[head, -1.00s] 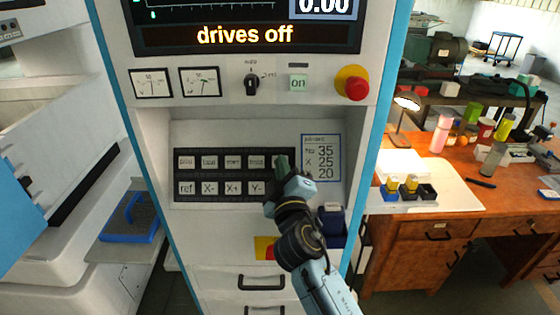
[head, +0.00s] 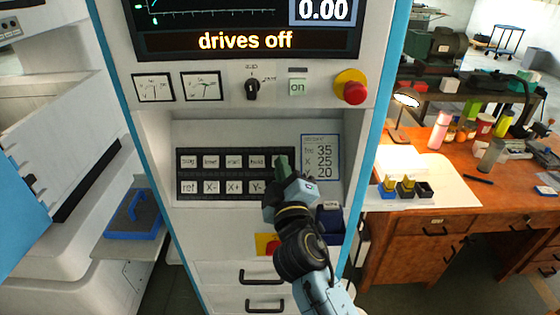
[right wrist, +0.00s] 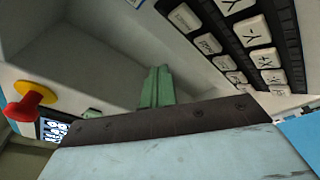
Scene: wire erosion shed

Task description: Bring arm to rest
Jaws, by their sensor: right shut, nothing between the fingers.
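My right gripper (head: 282,164) is shut and empty, with its green fingers in front of the right end of the keypad (head: 233,172) on the machine's control cabinet. It hides the rightmost keys in the head view; I cannot tell there whether it touches them. In the right wrist view, the shut green fingers (right wrist: 156,88) point into the recess of the panel, and the keypad (right wrist: 262,50) is off to the upper right, apart from them. My left gripper is out of view.
A red stop button (head: 354,93) sticks out above the recess, right of a green "on" button (head: 297,87). The screen (head: 245,40) reads "drives off". A dark blue box (head: 330,222) sits beside my right wrist. A wooden desk (head: 410,237) stands at the right.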

